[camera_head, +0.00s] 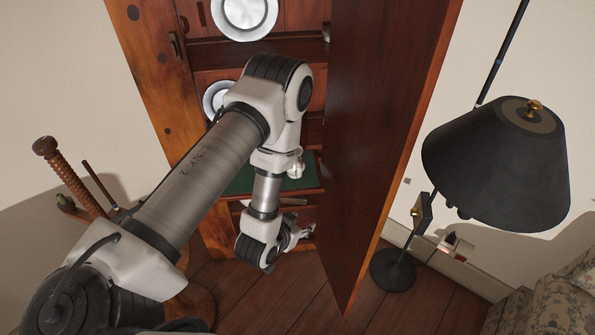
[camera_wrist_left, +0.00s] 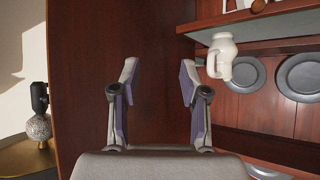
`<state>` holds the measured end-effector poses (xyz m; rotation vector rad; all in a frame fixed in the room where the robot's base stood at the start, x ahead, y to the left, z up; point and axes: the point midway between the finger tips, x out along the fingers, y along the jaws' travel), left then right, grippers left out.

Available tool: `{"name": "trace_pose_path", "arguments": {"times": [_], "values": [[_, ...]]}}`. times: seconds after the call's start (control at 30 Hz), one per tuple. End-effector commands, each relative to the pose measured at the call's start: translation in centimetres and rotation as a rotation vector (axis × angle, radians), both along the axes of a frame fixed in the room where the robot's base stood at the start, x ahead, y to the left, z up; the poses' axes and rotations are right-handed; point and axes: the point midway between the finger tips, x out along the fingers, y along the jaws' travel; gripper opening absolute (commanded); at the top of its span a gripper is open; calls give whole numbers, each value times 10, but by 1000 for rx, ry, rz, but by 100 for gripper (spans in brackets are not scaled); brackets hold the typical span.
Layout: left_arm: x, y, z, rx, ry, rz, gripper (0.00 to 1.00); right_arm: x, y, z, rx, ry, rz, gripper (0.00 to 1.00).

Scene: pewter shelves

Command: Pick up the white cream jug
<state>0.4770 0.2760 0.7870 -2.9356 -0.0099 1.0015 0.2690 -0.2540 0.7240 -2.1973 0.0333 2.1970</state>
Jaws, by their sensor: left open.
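The white cream jug (camera_wrist_left: 222,57) shows in the left wrist view, right of the gripper's right finger and beside a shelf edge. In the head view a small white shape that looks like the jug (camera_head: 297,165) stands at the green shelf, partly behind my arm. My left gripper (camera_wrist_left: 158,76) is open, with nothing between its fingers. In the head view the left gripper (camera_head: 304,236) is in front of the cabinet, lower in the picture than the jug. The jug is outside the fingers and not held. My right gripper is not in view.
The open wooden cabinet door (camera_head: 385,120) stands close to the right of my left gripper. Plates (camera_head: 245,15) stand upright on the cabinet shelves. A black lamp (camera_head: 500,165) stands at the right. A turned wooden post (camera_head: 75,180) is at the left.

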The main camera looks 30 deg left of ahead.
Motion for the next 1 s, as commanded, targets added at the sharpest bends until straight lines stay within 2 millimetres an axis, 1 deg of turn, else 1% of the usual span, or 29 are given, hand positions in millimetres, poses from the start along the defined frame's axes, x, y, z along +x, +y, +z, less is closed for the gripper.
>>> {"name": "trace_pose_path", "arguments": {"times": [0.03, 0.07, 0.1, 0.13, 0.17, 0.2, 0.3, 0.4, 0.47, 0.57, 0.77, 0.9, 1.0], "values": [[21, 10, -15, 9, -108, 17, 45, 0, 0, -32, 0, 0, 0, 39], [32, 16, -15, 15, -173, 27, 45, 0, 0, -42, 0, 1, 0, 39], [46, 24, -14, 24, -258, 41, 45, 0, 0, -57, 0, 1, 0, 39], [56, 31, -14, 31, -321, 54, 45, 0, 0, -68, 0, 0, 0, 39], [65, 39, -16, 39, -382, 68, 45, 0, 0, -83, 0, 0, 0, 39], [74, 50, -20, 50, -457, 90, 45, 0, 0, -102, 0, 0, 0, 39], [90, 76, -32, 68, -598, 142, 45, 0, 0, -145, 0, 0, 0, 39], [95, 91, -39, 76, -650, 173, 45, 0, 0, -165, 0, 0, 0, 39], [96, 95, -40, 76, -657, 182, 45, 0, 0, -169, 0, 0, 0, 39], [102, 98, -37, 77, -662, 185, 45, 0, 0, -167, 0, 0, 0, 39], [128, 103, -35, 77, -658, 184, 45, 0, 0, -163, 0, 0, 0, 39], [153, 110, -37, 76, -659, 185, 45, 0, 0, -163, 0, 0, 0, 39], [167, 113, -38, 76, -657, 184, 45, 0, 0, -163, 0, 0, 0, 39]]}}
